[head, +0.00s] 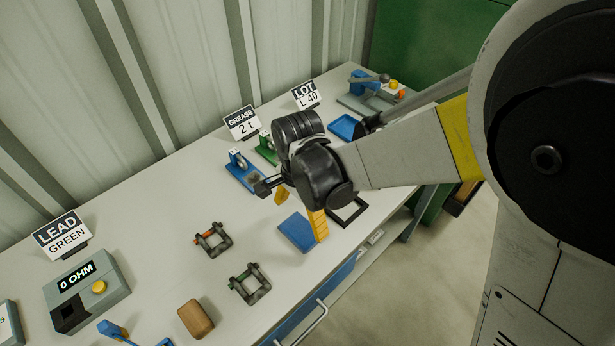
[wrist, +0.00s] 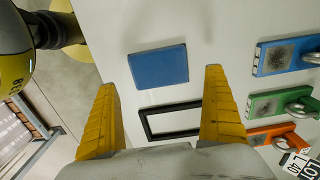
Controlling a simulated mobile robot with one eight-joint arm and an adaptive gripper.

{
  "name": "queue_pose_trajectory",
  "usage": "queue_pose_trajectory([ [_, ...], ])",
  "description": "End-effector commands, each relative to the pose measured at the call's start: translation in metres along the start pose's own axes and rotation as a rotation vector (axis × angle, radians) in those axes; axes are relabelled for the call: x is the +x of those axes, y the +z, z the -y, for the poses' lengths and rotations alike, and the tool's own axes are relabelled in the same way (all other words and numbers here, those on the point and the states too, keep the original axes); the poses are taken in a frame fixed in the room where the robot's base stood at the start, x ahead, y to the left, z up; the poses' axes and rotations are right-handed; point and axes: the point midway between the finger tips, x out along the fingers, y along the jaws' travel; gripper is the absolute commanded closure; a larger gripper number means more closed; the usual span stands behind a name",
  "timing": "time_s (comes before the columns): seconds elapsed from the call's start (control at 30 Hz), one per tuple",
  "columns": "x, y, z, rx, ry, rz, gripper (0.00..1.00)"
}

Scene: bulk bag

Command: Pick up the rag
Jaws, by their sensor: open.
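A flat blue rectangle, which looks like the folded rag (head: 296,233), lies on the light grey bench top. In the wrist view the rag (wrist: 158,66) lies flat ahead of and between the two yellow fingertips. My gripper (head: 301,209) is over the bench, close to the rag, and one finger covers part of its right edge in the head view. In the wrist view my gripper (wrist: 160,80) is wide open with nothing between the fingers. I cannot tell its exact height above the rag.
An empty black frame (head: 335,219) lies right of the rag. Blue (head: 240,174) and green (head: 264,152) blocks with shackles stand behind. Two dark shackle-like fixtures (head: 249,284), a brown block (head: 196,319) and an ohm meter (head: 88,290) are to the left.

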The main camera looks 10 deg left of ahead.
Motion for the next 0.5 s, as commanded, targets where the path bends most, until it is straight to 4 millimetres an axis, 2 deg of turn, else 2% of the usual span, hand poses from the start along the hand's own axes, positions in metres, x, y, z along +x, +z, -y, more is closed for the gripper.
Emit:
queue_pose_trajectory([
  [0.03, 0.007, 0.0, 0.0, 0.0, 0.0, 0.0, 0.0],
  [0.23, 0.019, 0.001, -0.001, 0.0, 0.0, 0.0, 0.0],
  [0.5, 0.06, 0.004, -0.002, 0.0, -0.001, 0.0, 0.0],
])
